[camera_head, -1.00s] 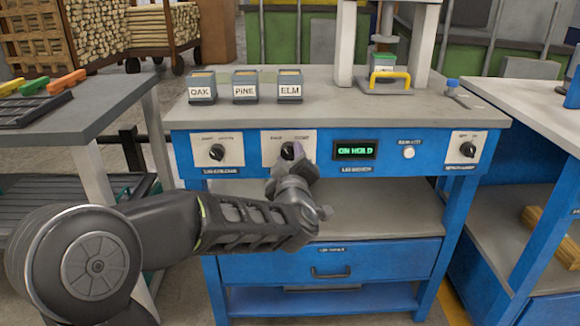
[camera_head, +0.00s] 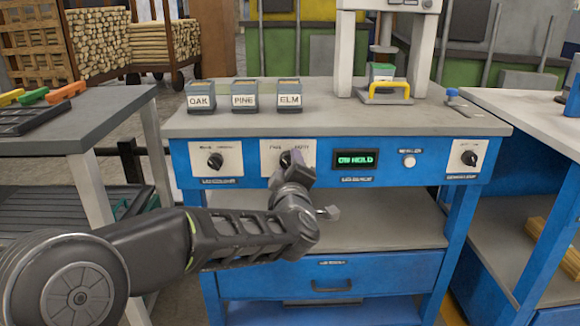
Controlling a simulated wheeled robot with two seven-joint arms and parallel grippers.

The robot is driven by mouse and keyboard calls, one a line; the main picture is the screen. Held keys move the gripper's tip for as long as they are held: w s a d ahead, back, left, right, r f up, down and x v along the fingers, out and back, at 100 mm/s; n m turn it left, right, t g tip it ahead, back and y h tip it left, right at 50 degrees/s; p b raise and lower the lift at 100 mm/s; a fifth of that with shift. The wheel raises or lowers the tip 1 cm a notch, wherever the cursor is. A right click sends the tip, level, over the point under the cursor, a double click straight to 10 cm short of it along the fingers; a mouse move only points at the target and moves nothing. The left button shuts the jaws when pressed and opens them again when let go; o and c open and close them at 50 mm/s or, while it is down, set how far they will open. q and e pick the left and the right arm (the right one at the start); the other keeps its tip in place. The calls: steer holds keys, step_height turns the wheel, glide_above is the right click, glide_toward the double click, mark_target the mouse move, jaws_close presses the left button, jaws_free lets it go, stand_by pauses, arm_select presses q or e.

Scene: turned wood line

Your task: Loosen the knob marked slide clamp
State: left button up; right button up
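Three black knobs sit on white plates along the blue bench front: a left knob (camera_head: 215,161), a middle knob (camera_head: 286,159) and a right knob (camera_head: 469,158). The small labels under them are too blurred to read, so I cannot tell which is marked slide clamp. My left gripper (camera_head: 299,164) reaches up from below to the middle knob and covers its right part. Whether its fingers touch or grip that knob, and how far apart they are, cannot be made out. My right gripper is not in view.
A display (camera_head: 355,160) reads ON HOLD, with a white button (camera_head: 408,160) to its right. OAK (camera_head: 201,99), PINE (camera_head: 245,97) and ELM (camera_head: 290,97) boxes stand on the bench top. A yellow handle (camera_head: 389,91) is under the press. An open shelf and drawer (camera_head: 330,283) lie below.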

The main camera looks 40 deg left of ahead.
arm_select(q)
steer(key=o, duration=0.4)
steer(key=p+v, duration=0.2)
steer(key=v, duration=0.5)
steer(key=shift+s+d, duration=0.25)
steer(key=shift+s, duration=0.05)
